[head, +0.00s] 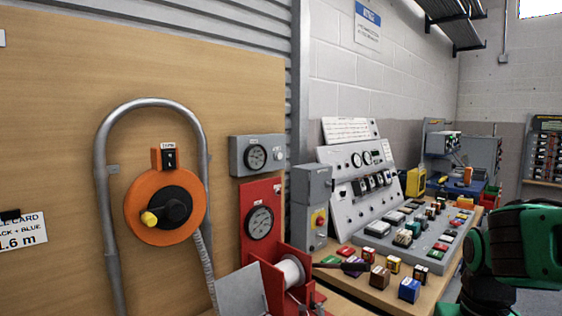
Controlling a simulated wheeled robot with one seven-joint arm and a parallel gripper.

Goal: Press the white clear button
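A grey box with a round dial (256,156) is fixed to the wooden board, in the middle of the head view. A small pale round knob or button (279,155) sits at its right side; its label is too small to read. I cannot tell for certain whether this is the white clear button. An orange reel-shaped device (165,205) with a yellow knob and a small black counter on top is mounted to the left. My gripper is not in view; green and black parts at the right edge look like my arm.
A red panel with a gauge (259,222) and a white spool (291,270) stand below the grey box. A sloped grey control panel (362,170) stands on the bench, with several coloured blocks in front. A bent metal tube (104,180) frames the orange device.

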